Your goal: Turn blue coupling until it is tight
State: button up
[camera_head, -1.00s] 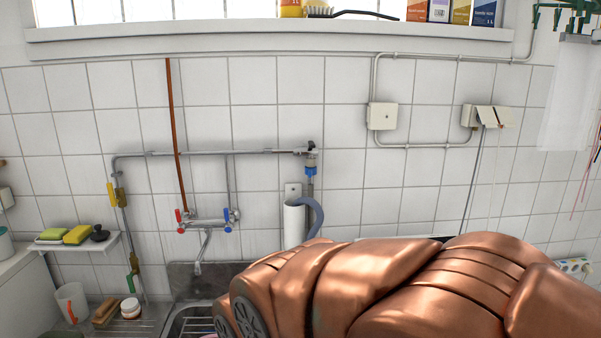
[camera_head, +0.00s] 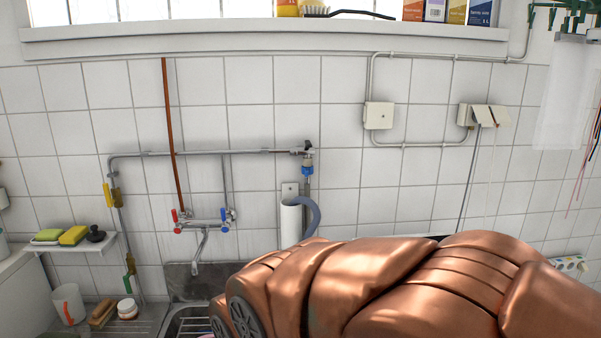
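The blue coupling (camera_head: 307,169) is a small blue ring on the short vertical fitting at the right end of the grey wall pipe. A dark valve (camera_head: 307,149) sits just above it. A grey hose (camera_head: 309,187) runs down from it towards a white upright cylinder (camera_head: 291,220) on the wall. My copper-coloured arm fills the lower right, below the coupling and apart from it in the picture. My gripper is not in view. How tight the coupling is cannot be seen.
A wall tap (camera_head: 201,222) with red and blue handles is left of the cylinder, above a metal sink (camera_head: 190,320). A small shelf (camera_head: 75,246) holds sponges. A junction box (camera_head: 379,116) and sockets (camera_head: 484,116) are at right. The wall around the coupling is clear.

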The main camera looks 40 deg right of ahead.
aim_at(307, 171)
jog(key=u, duration=1)
jog(key=k, duration=0.95)
jog(key=z, duration=0.65)
jog(key=i, duration=0.45)
jog(key=u, duration=0.1)
